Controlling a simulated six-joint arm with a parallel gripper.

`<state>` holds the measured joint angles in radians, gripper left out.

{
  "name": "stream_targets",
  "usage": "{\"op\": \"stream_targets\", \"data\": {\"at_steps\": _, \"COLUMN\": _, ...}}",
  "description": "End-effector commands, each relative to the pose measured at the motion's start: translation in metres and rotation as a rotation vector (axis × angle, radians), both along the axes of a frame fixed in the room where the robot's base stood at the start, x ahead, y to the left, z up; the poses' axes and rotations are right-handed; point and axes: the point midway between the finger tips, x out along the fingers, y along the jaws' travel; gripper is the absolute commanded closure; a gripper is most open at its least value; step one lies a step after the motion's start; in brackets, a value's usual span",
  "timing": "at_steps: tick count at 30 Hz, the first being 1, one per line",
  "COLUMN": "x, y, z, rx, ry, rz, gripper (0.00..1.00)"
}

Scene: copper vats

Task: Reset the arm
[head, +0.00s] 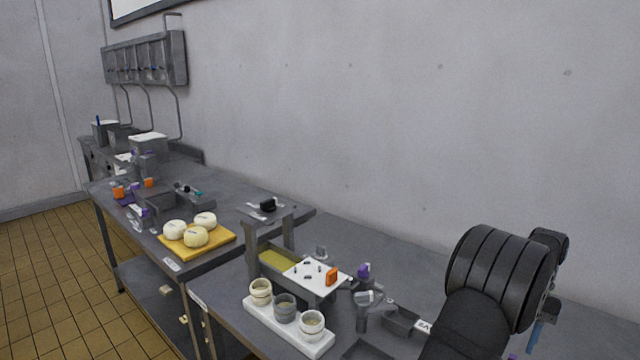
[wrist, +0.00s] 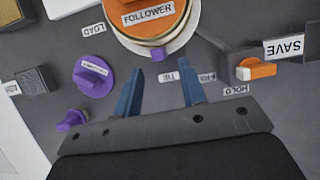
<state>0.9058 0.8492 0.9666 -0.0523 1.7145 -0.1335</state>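My gripper (wrist: 160,75) shows in the wrist view with its two blue fingers apart and nothing between them. The fingers point toward an orange round piece labelled FOLLOWER (wrist: 150,15), set in a pale ring at the top of the view. I cannot tell whether they touch it. In the head view my black arm stands at the lower right. Only a bit of blue near the gripper shows there, beside the arm, and the rest is hidden.
Purple knobs (wrist: 94,76) are at left in the wrist view; an orange-and-white switch (wrist: 256,69) is at right. In the head view, a white tray (head: 262,326) holds three cups, and a yellow board (head: 222,239) holds three pale rounds. A grey wall stands behind the benches.

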Motion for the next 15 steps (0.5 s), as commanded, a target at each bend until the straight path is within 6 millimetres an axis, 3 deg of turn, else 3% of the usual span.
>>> {"op": "stream_targets", "data": {"at_steps": 8, "x": 0.014, "y": -0.013, "z": 0.046, "rx": -0.002, "ry": -0.002, "rz": 0.001, "gripper": 0.63}}
{"op": "stream_targets", "data": {"at_steps": 15, "x": 0.020, "y": -0.019, "z": 0.066, "rx": 0.001, "ry": 0.000, "rz": 0.001, "gripper": 0.63}}
